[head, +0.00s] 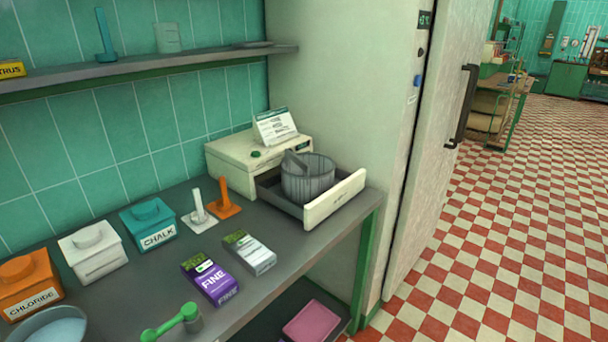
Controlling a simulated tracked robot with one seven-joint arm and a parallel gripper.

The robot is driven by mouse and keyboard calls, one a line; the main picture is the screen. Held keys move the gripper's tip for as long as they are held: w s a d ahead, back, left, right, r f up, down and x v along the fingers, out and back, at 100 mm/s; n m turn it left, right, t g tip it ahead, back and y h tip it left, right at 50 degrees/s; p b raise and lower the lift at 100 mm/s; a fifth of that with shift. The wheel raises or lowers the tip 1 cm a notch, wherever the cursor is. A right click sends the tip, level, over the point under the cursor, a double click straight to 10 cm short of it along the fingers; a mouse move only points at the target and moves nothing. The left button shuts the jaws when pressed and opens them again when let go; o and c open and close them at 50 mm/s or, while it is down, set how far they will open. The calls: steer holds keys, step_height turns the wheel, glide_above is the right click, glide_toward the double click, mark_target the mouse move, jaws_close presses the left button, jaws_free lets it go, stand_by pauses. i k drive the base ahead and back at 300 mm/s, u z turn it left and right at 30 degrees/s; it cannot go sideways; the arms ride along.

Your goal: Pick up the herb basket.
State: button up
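A grey ribbed round basket (308,180), which looks like the herb basket, sits in the open drawer (335,197) of a cream box-shaped unit (240,152). The unit stands at the right end of the grey counter. A handle-like grey piece rises at the basket's upper left. The drawer walls hide the basket's bottom, and its contents cannot be made out. My gripper is not in view.
Two small stands, white (199,211) and orange (224,202), stand left of the drawer. Purple (209,278) and grey (249,252) packets, labelled tubs (148,225) and a green-handled tool (172,324) occupy the counter (290,250). A tall pale cabinet (345,90) rises behind; checkered floor lies clear at right.

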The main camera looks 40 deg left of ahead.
mark_target(306, 176)
steer(key=u, duration=0.35)
steer(key=i, duration=0.9)
steer(key=u, duration=0.95)
steer(key=i, duration=0.7)
steer(key=u, duration=0.45)
steer(key=k, duration=0.8)
steer(key=u, duration=0.25)
steer(key=i, duration=0.8)
steer(key=z, duration=0.15)
